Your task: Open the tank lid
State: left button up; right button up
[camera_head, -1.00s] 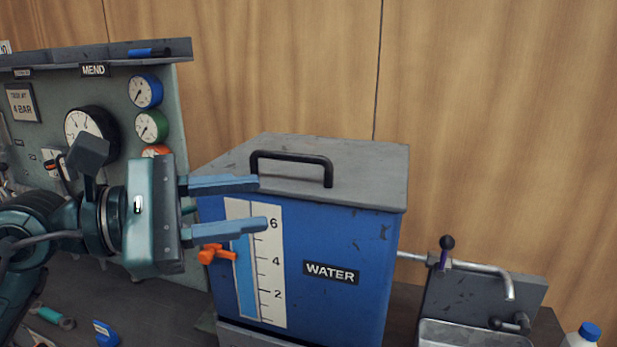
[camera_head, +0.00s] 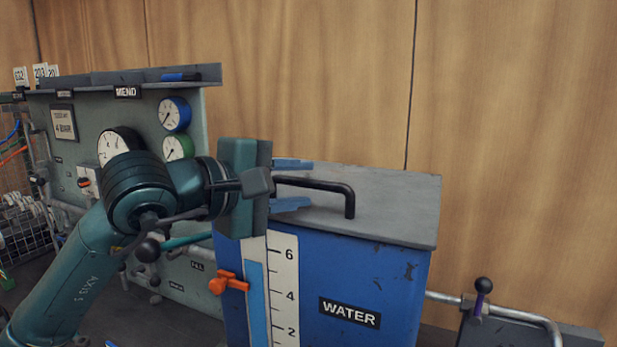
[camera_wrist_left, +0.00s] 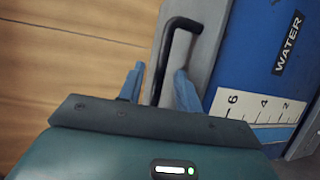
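The blue tank (camera_head: 370,270), labelled WATER, stands in the middle of the head view with its grey lid (camera_head: 395,205) lying flat and closed on top. A black bar handle (camera_head: 325,184) is fixed on the lid; it also shows in the left wrist view (camera_wrist_left: 168,50). My left gripper (camera_head: 304,184) is at the handle's left end with its fingers apart. In the left wrist view my left gripper (camera_wrist_left: 158,75) has one finger on each side of the handle, with visible gaps. Part of the handle's left end is hidden by the gripper. My right gripper is not in view.
A gauge panel (camera_head: 190,240) with a shelf stands left, behind my left arm. An orange valve (camera_head: 230,284) sticks out at the tank's front left. A pipe with a black-knobbed lever (camera_head: 482,290) runs right of the tank. A wooden wall is behind; the space above the lid is clear.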

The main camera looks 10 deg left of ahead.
pick_arm(q)
jog(key=shift+x, duration=1.4)
jog(key=shift+c, duration=0.2)
grip_shut()
